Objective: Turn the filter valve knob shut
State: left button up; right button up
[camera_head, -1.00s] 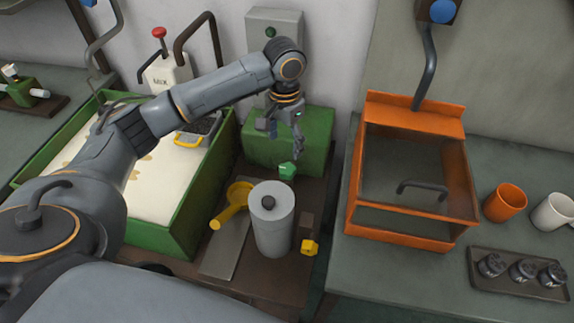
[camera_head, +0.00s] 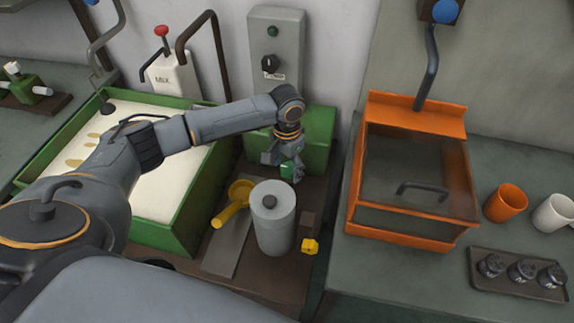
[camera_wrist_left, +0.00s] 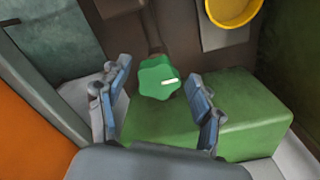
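A green lobed knob (camera_head: 287,173) with a white mark stands behind the grey filter canister (camera_head: 274,228), in front of a green block. It shows large in the left wrist view (camera_wrist_left: 158,80). My left gripper (camera_head: 283,165) is down at this green knob. Its two blue-grey fingers are open, one on each side of the knob, with visible gaps in the wrist view. A yellow knob (camera_head: 310,246) sits at the canister's right front. I cannot tell from labels which knob is the filter valve's. My right gripper is out of view.
The green block (camera_head: 318,137) stands right behind the knob. A yellow scoop-like cup (camera_head: 238,192) lies left of the canister. A green-walled vat (camera_head: 190,215) is further left. An orange box (camera_head: 372,229) with a clear lid stands right, across a gap.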

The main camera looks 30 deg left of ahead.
pick_arm(q)
jog(key=c, duration=0.8)
jog(key=shift+r+m+p, duration=0.15)
jog(key=shift+m+p, duration=0.15)
jog(key=shift+p, duration=0.2)
jog(key=shift+c, duration=0.2)
jog(key=shift+r+m+p, duration=0.1)
jog(key=shift+m+p, duration=0.9)
jog(key=shift+p, duration=0.05)
jog(key=shift+m+p, duration=0.7)
jog(key=shift+m, duration=0.2)
jog(key=m+p, duration=0.1)
jog(key=m, duration=0.1)
jog(key=shift+w+m, duration=0.1)
jog(key=shift+m, duration=0.2)
jog(key=m+p, duration=0.1)
jog(key=m, duration=0.1)
jog(key=shift+w+a+m, duration=0.1)
jog(key=shift+m, duration=0.3)
jog(key=m+p, duration=0.1)
jog(key=m, duration=0.1)
jog(key=shift+m, duration=0.3)
jog(key=m, duration=0.5)
jog(key=shift+w+f, duration=0.15)
jog(key=shift+f, duration=0.05)
jog(key=shift+m, duration=0.4)
